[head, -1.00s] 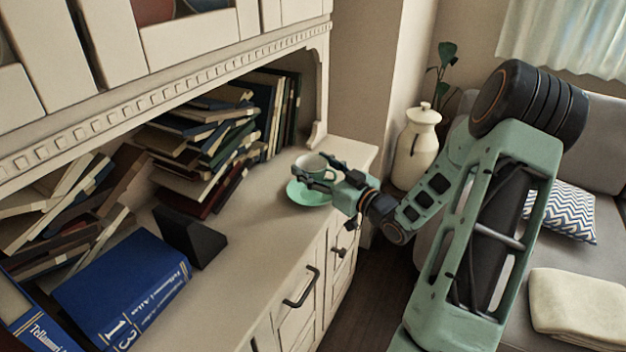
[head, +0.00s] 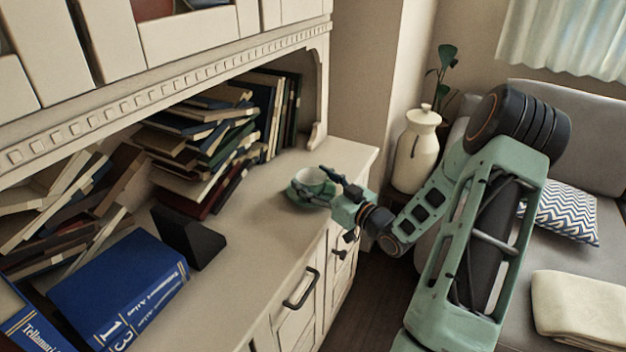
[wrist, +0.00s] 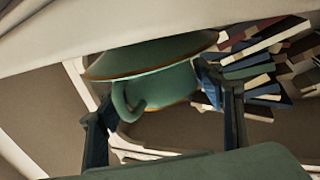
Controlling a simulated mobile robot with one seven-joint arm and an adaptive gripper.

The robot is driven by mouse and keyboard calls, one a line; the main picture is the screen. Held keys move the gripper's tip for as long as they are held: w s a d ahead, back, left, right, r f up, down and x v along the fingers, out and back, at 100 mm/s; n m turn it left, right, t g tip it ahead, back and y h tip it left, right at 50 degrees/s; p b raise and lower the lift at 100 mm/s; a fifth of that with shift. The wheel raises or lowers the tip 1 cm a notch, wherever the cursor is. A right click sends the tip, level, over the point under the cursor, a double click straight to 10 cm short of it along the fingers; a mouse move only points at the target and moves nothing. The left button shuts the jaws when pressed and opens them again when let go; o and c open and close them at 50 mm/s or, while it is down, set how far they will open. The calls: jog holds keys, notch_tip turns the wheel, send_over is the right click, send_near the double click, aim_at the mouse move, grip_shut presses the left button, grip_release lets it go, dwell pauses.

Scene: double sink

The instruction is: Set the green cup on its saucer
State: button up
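The green cup (head: 316,177) has a pale inside and shows upright in the head view, over its green saucer (head: 293,197) on the cabinet top. My gripper (head: 318,184) has its fingers on both sides of the cup and appears shut on it. The wrist view looks upside down: the cup (wrist: 165,87) with its curled handle is between the dark fingers (wrist: 157,104). The gold-rimmed saucer (wrist: 150,58) lies right against the cup's base end there. Whether the cup's full weight rests on the saucer cannot be told.
Leaning and stacked books (head: 200,140) fill the shelf behind and left of the cup. A black bookend (head: 190,238) and a large blue book (head: 120,290) stand at the front left. The cabinet top (head: 250,235) between is clear. A white lidded jar (head: 416,150) stands beyond the cabinet.

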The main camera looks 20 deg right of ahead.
jog(key=shift+o, duration=1.4)
jog(key=shift+r, duration=0.15)
jog(key=shift+r+p, duration=0.25)
jog(key=shift+p, duration=0.1)
jog(key=v, duration=1.2)
jog(key=shift+d+p, duration=0.1)
jog(key=shift+p, duration=0.2)
